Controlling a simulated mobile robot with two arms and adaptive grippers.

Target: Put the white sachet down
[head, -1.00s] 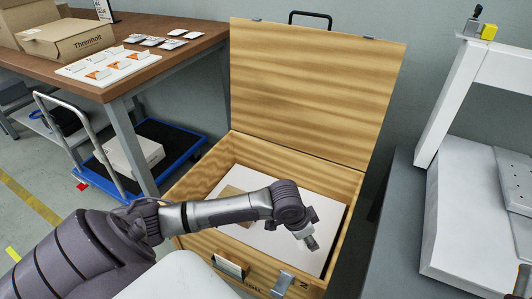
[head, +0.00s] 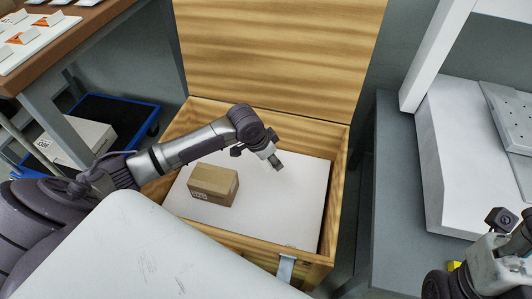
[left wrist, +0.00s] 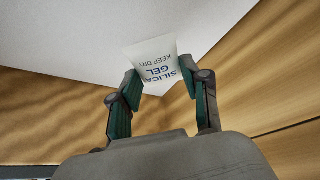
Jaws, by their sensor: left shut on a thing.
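The white sachet (left wrist: 153,62) shows in the left wrist view, printed "SILICA GEL KEEP DRY" in dark letters that appear upside down. My left gripper (left wrist: 160,85) is shut on its near end, with a green-lined finger at either side. In the head view my left gripper (head: 277,162) is over the white surface inside the open wooden crate (head: 341,180), right of the cardboard box. I cannot make out the sachet against the white there. My right gripper's fingers do not show; only part of what looks like my right arm is at the lower right.
A small brown cardboard box (head: 212,185) lies on the white surface (head: 300,205) in the crate. The raised lid (head: 280,60) stands behind. A table (head: 75,35) and blue trolley (head: 140,112) are left; a grey bench (head: 385,200) is right. White surface around the box is bare.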

